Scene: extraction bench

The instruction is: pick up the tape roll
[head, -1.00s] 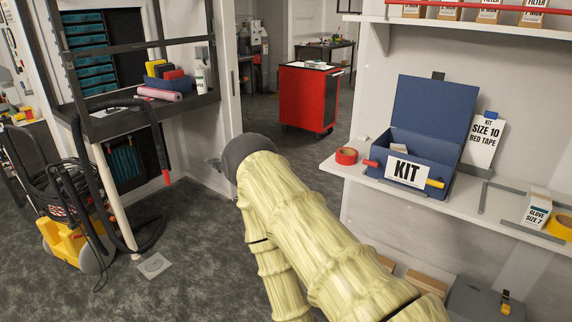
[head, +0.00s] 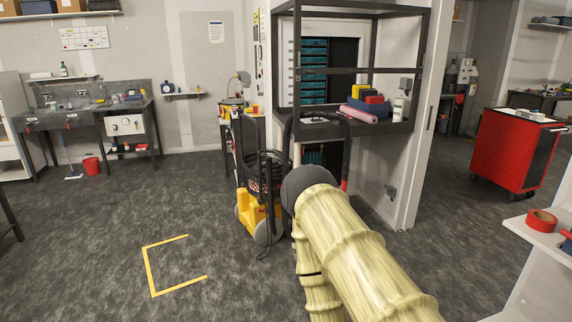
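A red tape roll (head: 540,228) lies flat on the white shelf (head: 540,245) at the right edge of the head view. A sliver of a blue box (head: 567,246) shows beside it, cut off by the frame edge. My arm, in a pale ribbed cover, rises from the bottom right to a dark rounded joint near the middle. My gripper is not in view, so whether it is open or shut does not show. The arm is well left of the tape roll and apart from it.
A yellow-based machine with hoses (head: 258,215) stands left of my arm, in front of a dark rack (head: 350,130). A red cabinet (head: 510,150) stands at the right behind the shelf. Open floor with yellow corner tape (head: 152,270) lies to the left.

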